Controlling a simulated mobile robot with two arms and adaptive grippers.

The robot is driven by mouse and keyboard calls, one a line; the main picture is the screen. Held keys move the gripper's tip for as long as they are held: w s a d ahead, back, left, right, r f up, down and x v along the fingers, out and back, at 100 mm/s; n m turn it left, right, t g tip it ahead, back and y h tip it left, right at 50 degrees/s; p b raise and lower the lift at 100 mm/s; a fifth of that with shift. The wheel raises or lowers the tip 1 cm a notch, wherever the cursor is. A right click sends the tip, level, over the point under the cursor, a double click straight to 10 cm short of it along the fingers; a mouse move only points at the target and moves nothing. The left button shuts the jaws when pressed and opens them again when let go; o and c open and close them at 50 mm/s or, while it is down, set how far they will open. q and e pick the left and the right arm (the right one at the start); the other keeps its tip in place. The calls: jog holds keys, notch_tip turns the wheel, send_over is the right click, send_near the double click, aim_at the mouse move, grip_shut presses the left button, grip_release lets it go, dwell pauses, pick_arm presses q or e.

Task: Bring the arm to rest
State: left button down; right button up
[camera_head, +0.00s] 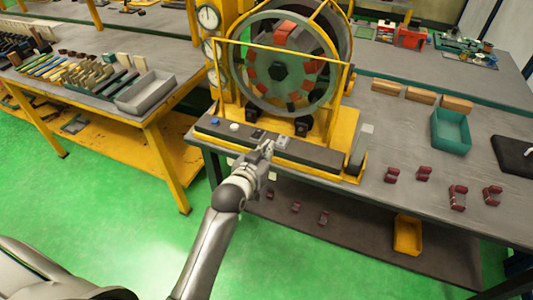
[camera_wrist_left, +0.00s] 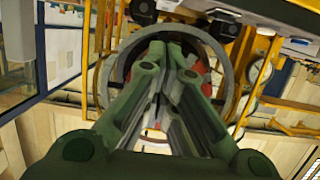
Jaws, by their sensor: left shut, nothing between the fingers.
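My left arm reaches up from the bottom of the head view. Its gripper (camera_head: 267,148) is at the front edge of the winding machine's base, close to the small switches there. In the left wrist view the gripper's fingers (camera_wrist_left: 172,50) are shut with nothing between them. The stator ring (camera_head: 283,62) stands upright in the yellow machine behind the gripper, with red and dark segments inside it. The ring (camera_wrist_left: 215,45) also shows behind the fingers in the left wrist view. I cannot tell whether the fingertips touch the base. My right gripper is not in view.
A teal bin (camera_head: 451,132) and wooden blocks (camera_head: 420,95) sit on the right bench, with several dark red coil pieces (camera_head: 457,198) in front. A yellow bin (camera_head: 407,236) is on the lower shelf. A grey tray (camera_head: 146,92) is on the left table. Green floor is free between the tables.

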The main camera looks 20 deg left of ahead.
pick_arm(q)
jog(key=shift+s, duration=0.1)
dwell(0.5)
jog(key=s+d+f+g+b, duration=0.15)
jog(key=s+f, duration=0.35)
jog(key=f, duration=0.7)
jog(key=s+f+m+g, duration=0.1)
jog(key=s+f+g, duration=0.35)
jog(key=f, duration=0.75)
jog(key=s+d+f+g+b, duration=0.1)
jog(key=s+f, duration=0.5)
jog(key=f, duration=0.7)
jog(key=s+a+f+g, duration=0.2)
jog(key=s+f, duration=0.4)
jog(key=s, duration=0.5)
jog(key=s+a+f+g+b, duration=0.1)
jog(key=s+f, duration=0.5)
jog(key=s, duration=0.6)
jog(key=s+a+f+m+g, duration=0.1)
jog(key=s+a+f+g, duration=0.1)
jog(key=s+f, duration=0.4)
jog(key=s+g, duration=0.1)
jog(key=s, duration=0.4)
jog(key=shift+s+a+f+g+y+b, duration=0.2)
jog(key=shift+a+f+g+y+b, duration=0.1)
jog(key=shift+a+f+g+b, duration=0.1)
